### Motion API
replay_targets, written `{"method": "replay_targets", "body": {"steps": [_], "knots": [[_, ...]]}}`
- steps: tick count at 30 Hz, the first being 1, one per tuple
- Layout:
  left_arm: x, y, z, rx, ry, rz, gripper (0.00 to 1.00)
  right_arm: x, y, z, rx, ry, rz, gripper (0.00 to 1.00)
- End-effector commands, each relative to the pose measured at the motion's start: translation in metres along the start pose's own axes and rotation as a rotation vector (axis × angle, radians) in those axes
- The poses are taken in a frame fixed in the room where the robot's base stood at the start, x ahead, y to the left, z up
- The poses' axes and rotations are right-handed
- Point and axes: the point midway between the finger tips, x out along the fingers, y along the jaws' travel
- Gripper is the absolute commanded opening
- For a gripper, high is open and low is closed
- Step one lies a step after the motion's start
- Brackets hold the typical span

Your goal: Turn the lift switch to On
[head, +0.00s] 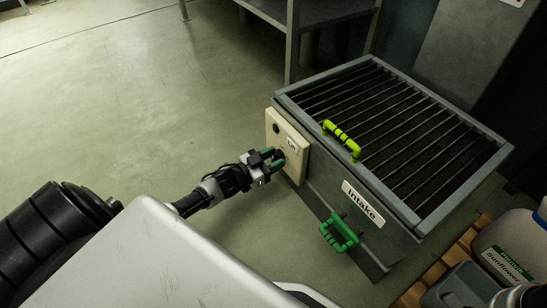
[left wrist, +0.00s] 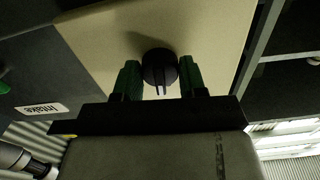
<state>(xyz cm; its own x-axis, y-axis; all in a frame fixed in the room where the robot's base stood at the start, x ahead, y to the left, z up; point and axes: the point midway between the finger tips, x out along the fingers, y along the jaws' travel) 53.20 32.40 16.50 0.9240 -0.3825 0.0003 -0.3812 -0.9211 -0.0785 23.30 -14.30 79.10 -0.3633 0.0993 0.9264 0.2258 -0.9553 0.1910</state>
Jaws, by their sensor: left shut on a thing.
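The lift switch is a black round knob (left wrist: 160,66) on a beige panel (left wrist: 215,30). In the head view the panel (head: 299,168) sits on the left face of the grey intake box and bears a "Lift" label (head: 292,144). My left gripper (head: 277,158) is at the panel and hides the knob there. In the left wrist view the green fingers of my left gripper (left wrist: 160,80) stand on either side of the knob, shut on it. I cannot read the On and Off marks or tell the knob's setting. My right gripper is not in view.
The intake box has a slatted top (head: 400,125), a yellow-green handle (head: 342,141) and a green handle (head: 338,232). A metal rack (head: 325,12) stands behind. The floor at left is clear.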

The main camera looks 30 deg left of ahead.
Motion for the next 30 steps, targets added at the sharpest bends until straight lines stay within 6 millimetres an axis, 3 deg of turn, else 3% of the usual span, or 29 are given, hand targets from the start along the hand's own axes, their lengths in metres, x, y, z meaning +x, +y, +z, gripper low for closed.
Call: {"method": "replay_targets", "body": {"steps": [12,30], "knots": [[0.000,0.000,-0.001,0.342,-0.001,-0.001,0.18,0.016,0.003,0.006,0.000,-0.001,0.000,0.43],[-0.001,0.001,0.001,0.843,-0.001,0.001,0.18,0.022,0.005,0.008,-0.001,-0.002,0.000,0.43]]}}
